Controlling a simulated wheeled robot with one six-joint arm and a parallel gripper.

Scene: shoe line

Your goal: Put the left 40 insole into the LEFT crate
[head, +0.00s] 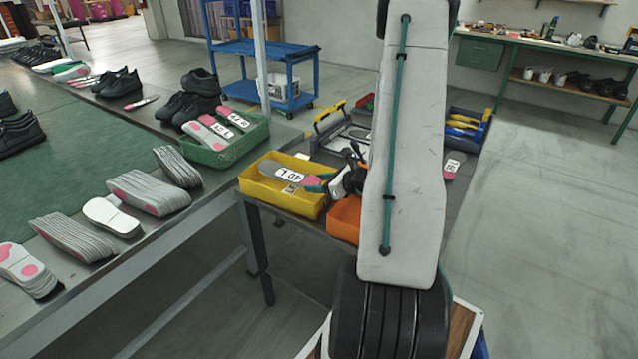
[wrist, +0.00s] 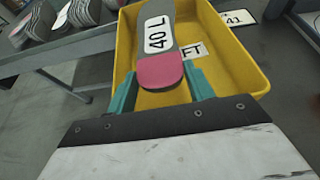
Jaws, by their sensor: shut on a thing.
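The left 40 insole (head: 283,172) is grey with a pink heel and a white 40 L label. It shows in the wrist view (wrist: 158,72) with its pink end between the teal fingers. My gripper (head: 322,184) is shut on that end, and the insole points away over the yellow crate. The yellow LEFT crate (head: 283,200) stands on the small table; in the wrist view (wrist: 243,62) its label shows only FT, the rest hidden by the insole. The insole appears above the crate floor; its exact height is hard to tell.
An orange crate (head: 343,222) stands beside the yellow one, partly hidden by my arm. A green crate (head: 228,152) with labelled insoles is on the long bench at left, near stacks of insoles (head: 150,193) and black shoes. A blue cart (head: 265,65) stands behind.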

